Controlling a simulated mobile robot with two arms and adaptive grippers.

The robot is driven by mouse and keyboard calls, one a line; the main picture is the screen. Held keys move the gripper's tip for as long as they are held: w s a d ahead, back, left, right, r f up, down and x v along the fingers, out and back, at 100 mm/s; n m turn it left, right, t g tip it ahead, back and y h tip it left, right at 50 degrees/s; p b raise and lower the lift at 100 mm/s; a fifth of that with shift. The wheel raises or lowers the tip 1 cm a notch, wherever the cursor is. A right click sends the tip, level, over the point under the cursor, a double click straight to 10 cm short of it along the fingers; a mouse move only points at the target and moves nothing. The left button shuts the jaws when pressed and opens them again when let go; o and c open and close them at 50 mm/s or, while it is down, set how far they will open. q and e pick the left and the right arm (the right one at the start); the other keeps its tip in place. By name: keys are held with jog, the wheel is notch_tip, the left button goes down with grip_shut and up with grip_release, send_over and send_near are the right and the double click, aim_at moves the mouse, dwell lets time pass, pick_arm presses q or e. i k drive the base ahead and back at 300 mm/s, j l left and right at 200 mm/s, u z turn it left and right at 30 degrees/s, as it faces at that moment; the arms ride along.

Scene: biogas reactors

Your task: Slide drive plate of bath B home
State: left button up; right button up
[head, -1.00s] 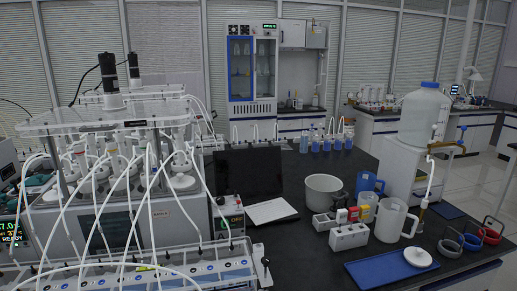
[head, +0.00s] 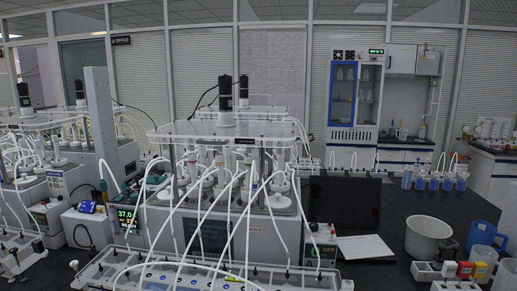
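A bath with a clear drive plate (head: 180,133) on top stands in the middle of the head view. A black motor (head: 225,95) stands upright on the plate. Several white-capped bottles with white tubes stand below the plate, in the grey bath body (head: 262,240). A second bath with a similar plate (head: 40,122) and motor stands at the left. The labels are too small to read, so I cannot tell which is bath B, nor whether either plate is fully seated. Neither of my grippers is in view.
A tubing rack (head: 200,278) lies in front of the middle bath. A lit display (head: 125,218) stands to its left. Bare dark bench shows between laptop and pot.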

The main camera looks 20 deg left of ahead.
aim_at(28, 118)
jog(key=u, duration=2.2)
jog(key=i+j+z, duration=0.1)
jog(key=i+j, duration=0.35)
